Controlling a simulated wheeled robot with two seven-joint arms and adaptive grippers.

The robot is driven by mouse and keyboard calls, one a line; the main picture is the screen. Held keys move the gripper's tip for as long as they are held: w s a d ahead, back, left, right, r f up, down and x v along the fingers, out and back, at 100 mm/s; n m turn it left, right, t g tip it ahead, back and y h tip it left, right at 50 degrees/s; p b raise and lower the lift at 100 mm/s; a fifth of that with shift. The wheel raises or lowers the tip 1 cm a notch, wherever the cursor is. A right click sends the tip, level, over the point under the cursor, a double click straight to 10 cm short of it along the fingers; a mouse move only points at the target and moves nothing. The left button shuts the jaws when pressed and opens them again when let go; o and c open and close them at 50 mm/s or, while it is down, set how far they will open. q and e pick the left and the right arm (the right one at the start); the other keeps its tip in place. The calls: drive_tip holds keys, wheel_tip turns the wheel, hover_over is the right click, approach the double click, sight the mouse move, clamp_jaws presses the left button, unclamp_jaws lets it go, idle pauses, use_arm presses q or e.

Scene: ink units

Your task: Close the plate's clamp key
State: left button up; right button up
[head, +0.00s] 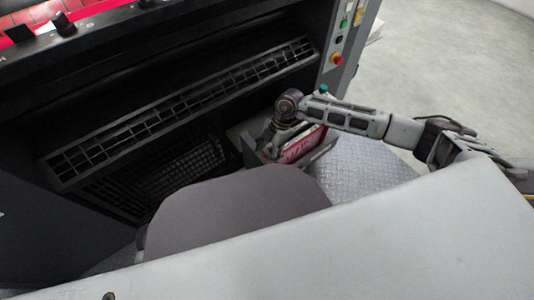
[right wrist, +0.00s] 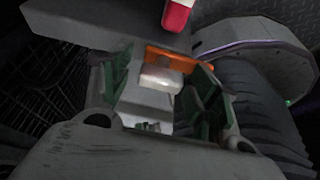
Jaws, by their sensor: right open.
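My right arm comes in from the right in the head view, and its gripper (head: 270,150) points down beside the dark machine, small and partly hidden. In the right wrist view the gripper (right wrist: 163,95) is open, with green-padded fingers on both sides. A pale block with an orange part (right wrist: 165,60) behind it shows between the fingers; I cannot tell whether they touch it. A red and white piece (right wrist: 178,15) stands just above, at the top edge. I cannot tell for sure which part is the plate's clamp key. My left gripper is not in view.
The dark machine has a long slotted grille (head: 190,110) and a side panel with buttons (head: 338,58). A red and white object (head: 302,146) sits close to my right gripper. A metal tread floor plate (head: 350,178) lies right of it. Open pale floor (head: 450,50) is beyond.

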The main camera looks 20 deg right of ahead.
drive_tip(key=c, duration=1)
